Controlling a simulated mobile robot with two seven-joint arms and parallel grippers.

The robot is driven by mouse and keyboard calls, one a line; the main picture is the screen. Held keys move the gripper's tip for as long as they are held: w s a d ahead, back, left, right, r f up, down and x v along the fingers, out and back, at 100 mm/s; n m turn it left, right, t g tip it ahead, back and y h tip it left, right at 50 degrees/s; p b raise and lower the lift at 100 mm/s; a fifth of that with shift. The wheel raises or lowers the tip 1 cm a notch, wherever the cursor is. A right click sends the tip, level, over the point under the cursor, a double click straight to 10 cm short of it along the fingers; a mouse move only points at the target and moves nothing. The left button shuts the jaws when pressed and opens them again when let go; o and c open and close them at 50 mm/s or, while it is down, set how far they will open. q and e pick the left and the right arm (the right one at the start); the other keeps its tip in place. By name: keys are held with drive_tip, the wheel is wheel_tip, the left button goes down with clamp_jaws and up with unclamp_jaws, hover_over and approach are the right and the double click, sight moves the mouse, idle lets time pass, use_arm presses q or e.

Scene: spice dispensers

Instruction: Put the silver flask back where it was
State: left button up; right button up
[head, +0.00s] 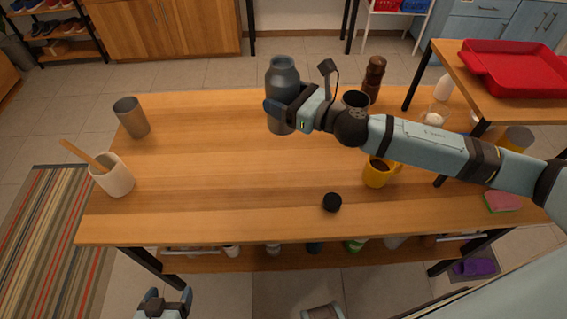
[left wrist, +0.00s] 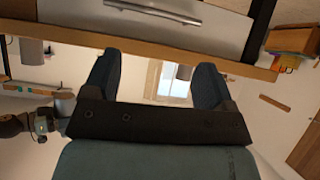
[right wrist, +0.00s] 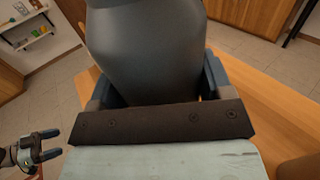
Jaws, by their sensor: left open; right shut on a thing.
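The silver flask (head: 283,78) is a grey metal bottle with a narrower neck, held upright near the table's far edge. My right gripper (head: 281,108) is shut around its body. Whether its base touches the table is hard to tell. In the right wrist view the flask (right wrist: 145,50) fills the space between the fingers. My left gripper (head: 164,301) is open and empty, low in front of the table. In the left wrist view the open left gripper (left wrist: 155,82) faces the table's lower part with nothing between its fingers.
On the table (head: 215,190) stand a grey cup (head: 131,118), a cream crock (head: 115,180) with a wooden spoon, a yellow mug (head: 376,176) and a brown mill (head: 374,76). A black cap (head: 332,202) lies near the front. A red tray (head: 515,68) sits on the raised shelf. The table's left middle is clear.

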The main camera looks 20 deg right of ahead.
drive_tip(key=f+b, duration=0.2)
drive_tip(key=f, duration=0.7)
drive_tip(key=f+b, duration=0.3)
drive_tip(key=f, duration=0.7)
drive_tip(key=shift+s+a+f, duration=0.15)
drive_tip(key=shift+a, duration=0.05)
drive_tip(key=shift+f, duration=0.25)
use_arm(q)
drive_tip(key=f, duration=0.3)
drive_tip(key=shift+w+d+f, duration=0.2)
drive_tip(key=shift+f, duration=0.1)
use_arm(e)
drive_tip(key=shift+f, duration=0.15)
drive_tip(key=o, duration=1.3)
use_arm(q)
drive_tip(key=shift+a+f, duration=0.1)
drive_tip(key=shift+a, duration=0.15)
